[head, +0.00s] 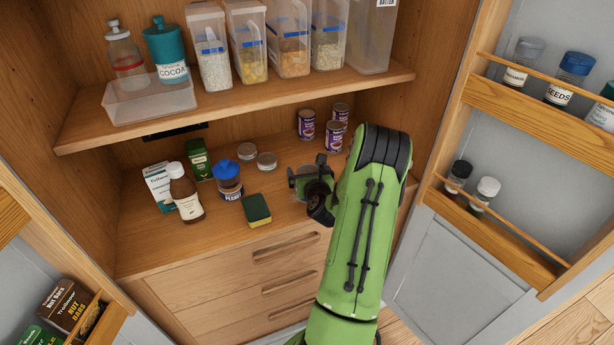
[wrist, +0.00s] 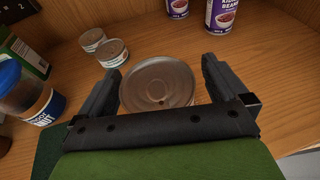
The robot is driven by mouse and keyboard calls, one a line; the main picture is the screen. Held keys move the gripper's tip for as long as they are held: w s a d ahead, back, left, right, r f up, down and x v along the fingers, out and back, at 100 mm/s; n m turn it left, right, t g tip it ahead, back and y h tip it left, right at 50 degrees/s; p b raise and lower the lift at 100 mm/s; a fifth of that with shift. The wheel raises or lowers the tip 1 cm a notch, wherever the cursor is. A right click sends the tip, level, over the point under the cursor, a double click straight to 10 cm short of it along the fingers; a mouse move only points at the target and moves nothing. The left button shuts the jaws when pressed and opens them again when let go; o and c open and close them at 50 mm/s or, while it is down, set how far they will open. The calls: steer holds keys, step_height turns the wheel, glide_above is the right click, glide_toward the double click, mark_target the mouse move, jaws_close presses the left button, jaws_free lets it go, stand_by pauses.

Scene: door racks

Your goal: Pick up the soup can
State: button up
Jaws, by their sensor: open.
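A can with a round metal lid (wrist: 158,84) stands upright between the two fingers of my gripper (wrist: 161,72) in the wrist view. Its label is hidden there, so I cannot read whether it is the soup can. My gripper is open, with one finger on each side of the can, and I cannot tell whether either touches it. In the head view my gripper (head: 318,190) is at the cabinet's lower shelf, and a greenish can (head: 300,180) shows partly behind it.
Several purple kidney bean cans (head: 333,136) stand behind to the right. Two short tins (head: 266,161) are behind to the left. A peanut butter jar (head: 229,184), a sponge (head: 257,210) and a brown bottle (head: 187,199) stand left. An upper shelf (head: 260,103) hangs above.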

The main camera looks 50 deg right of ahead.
steer(key=shift+w+d+f, duration=0.55)
steer(key=shift+w+d, duration=0.05)
steer(key=shift+d, duration=0.2)
steer(key=shift+w, duration=0.15)
steer(key=shift+s+a+r, duration=0.3)
steer(key=shift+a, duration=0.2)
steer(key=shift+s+a+r, duration=0.25)
steer(key=shift+a+r, duration=0.05)
steer(key=shift+a, duration=0.15)
steer(key=c, duration=0.3)
steer(key=shift+w+d+f, duration=0.15)
steer(key=shift+d+f, duration=0.1)
steer(key=shift+d, duration=0.15)
steer(key=c, duration=1)
steer(key=shift+a, duration=0.1)
steer(key=shift+r, duration=0.1)
